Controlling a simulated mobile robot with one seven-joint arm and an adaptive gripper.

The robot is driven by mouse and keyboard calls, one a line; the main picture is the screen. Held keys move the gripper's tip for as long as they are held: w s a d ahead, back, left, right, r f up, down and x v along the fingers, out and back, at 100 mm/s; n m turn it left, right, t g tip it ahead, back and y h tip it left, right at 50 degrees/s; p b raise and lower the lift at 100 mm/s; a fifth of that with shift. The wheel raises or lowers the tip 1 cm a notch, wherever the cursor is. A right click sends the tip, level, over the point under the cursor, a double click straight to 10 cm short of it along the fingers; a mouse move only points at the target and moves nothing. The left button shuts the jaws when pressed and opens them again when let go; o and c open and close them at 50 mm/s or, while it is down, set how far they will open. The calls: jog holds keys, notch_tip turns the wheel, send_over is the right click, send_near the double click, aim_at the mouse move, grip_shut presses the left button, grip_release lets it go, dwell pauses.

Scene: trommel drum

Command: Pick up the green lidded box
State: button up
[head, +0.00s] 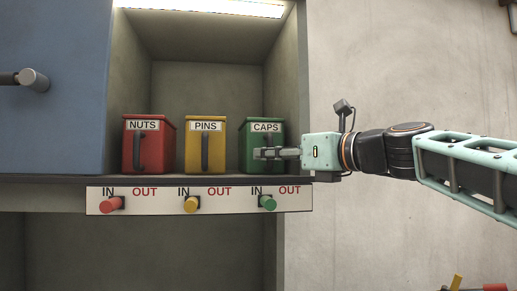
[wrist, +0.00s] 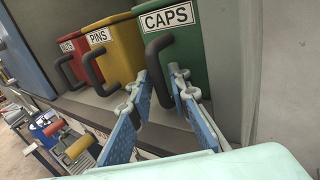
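The green lidded box (head: 278,138), labelled CAPS, stands upright at the right end of a lit shelf niche. It also shows in the wrist view (wrist: 193,50), with a dark handle (wrist: 157,48) on its front. My gripper (head: 259,153) is in front of this box, coming from the right. In the wrist view, my gripper (wrist: 164,73) is open, with one finger on each side of the lower handle. I cannot tell whether the fingers touch the handle, and its lower end is partly hidden between them.
A yellow PINS box (head: 219,145) and a red NUTS box (head: 166,148) stand to the left. Below the shelf edge, an IN/OUT panel (head: 233,203) carries red, yellow and green knobs. A blue door (head: 50,120) is at the left, and the niche's right wall is close to the green box.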

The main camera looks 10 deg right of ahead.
grip_shut()
jog(key=shift+r, duration=0.25)
dwell(0.3)
